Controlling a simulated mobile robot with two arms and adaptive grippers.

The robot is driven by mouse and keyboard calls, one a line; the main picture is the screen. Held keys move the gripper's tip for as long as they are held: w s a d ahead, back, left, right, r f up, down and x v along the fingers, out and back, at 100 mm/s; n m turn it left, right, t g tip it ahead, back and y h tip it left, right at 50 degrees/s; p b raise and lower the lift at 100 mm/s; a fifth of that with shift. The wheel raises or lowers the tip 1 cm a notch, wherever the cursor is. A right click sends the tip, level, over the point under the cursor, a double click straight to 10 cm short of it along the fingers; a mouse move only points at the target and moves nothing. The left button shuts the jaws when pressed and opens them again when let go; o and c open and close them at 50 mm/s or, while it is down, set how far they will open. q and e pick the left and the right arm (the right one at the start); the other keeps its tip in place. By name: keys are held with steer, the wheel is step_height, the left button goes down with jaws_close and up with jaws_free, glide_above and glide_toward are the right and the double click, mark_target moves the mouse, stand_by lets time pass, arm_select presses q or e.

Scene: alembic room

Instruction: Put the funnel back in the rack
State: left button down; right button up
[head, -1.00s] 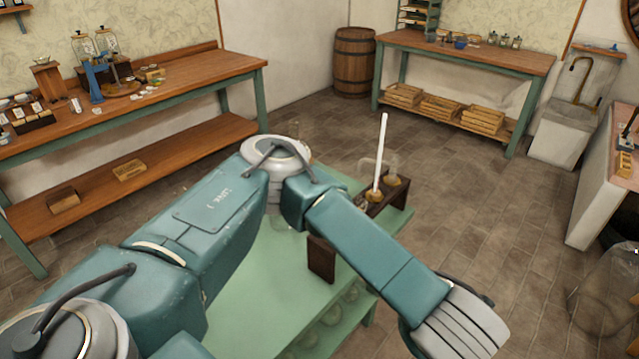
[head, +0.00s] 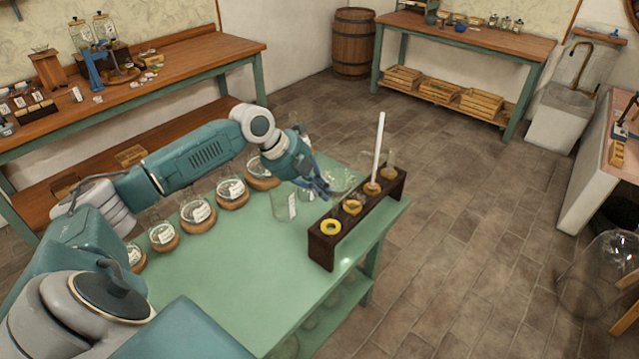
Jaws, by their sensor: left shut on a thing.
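The rack (head: 322,251) is a dark wooden stand with a row of ringed holes, at the right edge of the green table. My left gripper (head: 325,192) is just left of the rack's far half, above the table. It is shut on the clear glass funnel (head: 343,179), whose faint outline shows beside the fingertips; its stem is hard to make out. The near holes of the rack show yellow rings and look empty. A white rod (head: 378,150) stands upright toward the rack's far end, and a clear glass piece (head: 389,160) stands behind it. My right gripper is out of view.
A clear beaker (head: 284,206) stands on the green table (head: 235,260) left of the rack. Several labelled round flasks (head: 198,212) on cork rings line the table's far left edge. The near middle of the table is clear.

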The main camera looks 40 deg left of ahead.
arm_select(q)
steer(key=shift+a, duration=0.4)
step_height(320, 180, down, 5)
steer(key=b, duration=0.4)
steer(key=shift+r, duration=0.1)
steer(key=shift+w+a+r, duration=0.1)
steer(key=shift+a+r, duration=0.1)
steer(key=shift+a, duration=0.05)
steer(key=shift+f, duration=0.2)
stand_by(0.6)
